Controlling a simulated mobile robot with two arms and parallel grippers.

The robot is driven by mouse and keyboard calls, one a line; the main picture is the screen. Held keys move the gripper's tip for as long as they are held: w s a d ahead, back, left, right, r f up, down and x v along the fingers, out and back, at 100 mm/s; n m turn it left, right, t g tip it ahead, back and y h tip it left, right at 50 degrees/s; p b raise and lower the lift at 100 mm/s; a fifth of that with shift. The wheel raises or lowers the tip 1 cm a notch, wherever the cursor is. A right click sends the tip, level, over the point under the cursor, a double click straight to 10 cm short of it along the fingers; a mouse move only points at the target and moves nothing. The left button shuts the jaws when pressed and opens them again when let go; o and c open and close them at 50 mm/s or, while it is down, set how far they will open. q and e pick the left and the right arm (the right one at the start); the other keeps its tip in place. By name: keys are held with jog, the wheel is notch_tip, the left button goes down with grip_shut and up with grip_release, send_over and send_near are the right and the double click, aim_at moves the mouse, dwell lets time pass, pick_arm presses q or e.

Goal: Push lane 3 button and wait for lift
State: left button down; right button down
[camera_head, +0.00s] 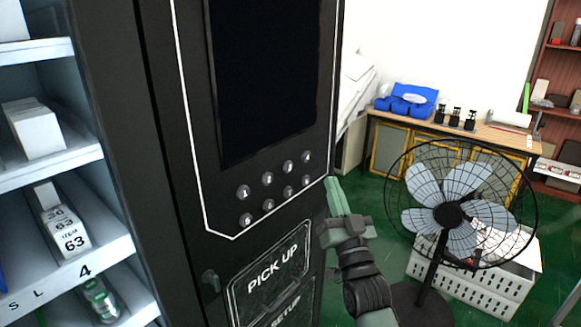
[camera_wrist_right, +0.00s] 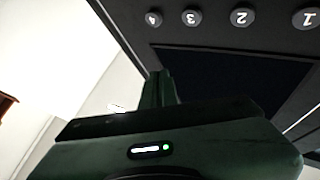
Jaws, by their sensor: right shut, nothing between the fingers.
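The black vending machine (camera_head: 160,120) carries two rows of round grey buttons below its dark screen (camera_head: 262,75). The lane 3 button (camera_head: 288,167) is third from the left in the top row. The right wrist view shows it upside down, marked 3 (camera_wrist_right: 192,17), beside the 4 button (camera_wrist_right: 153,19). My right gripper (camera_head: 331,181) is shut and empty, upright at the panel's right edge, right of the buttons and apart from them. Its closed fingers also show in the right wrist view (camera_wrist_right: 158,78). My left gripper is out of view. I see no lift moving.
Shelves with white boxes (camera_head: 35,130) stand at the left. The PICK UP door (camera_head: 275,272) is below the buttons. A standing fan (camera_head: 448,215) is close to the right of my right arm, before a workbench (camera_head: 478,132). Some green floor (camera_head: 375,192) is clear.

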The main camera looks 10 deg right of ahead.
aim_at(288, 167)
jog(key=w+a+b, duration=0.3)
jog(key=w+a, duration=0.2)
jog(key=w, duration=0.2)
jog(key=shift+a, duration=0.2)
jog(key=shift+w+a+f, duration=0.1)
jog(key=shift+w, duration=0.1)
dwell(2.0)
jog(key=shift+w+a, duration=0.15)
jog(key=shift+w, duration=0.05)
jog(key=shift+w+a+b, duration=0.25)
jog(key=shift+w+b, duration=0.05)
dwell(0.7)
jog(key=shift+s+d, duration=0.1)
dwell(0.4)
jog(key=shift+s+d+p, duration=0.4)
jog(key=shift+s+p, duration=0.05)
jog(key=shift+s, duration=0.1)
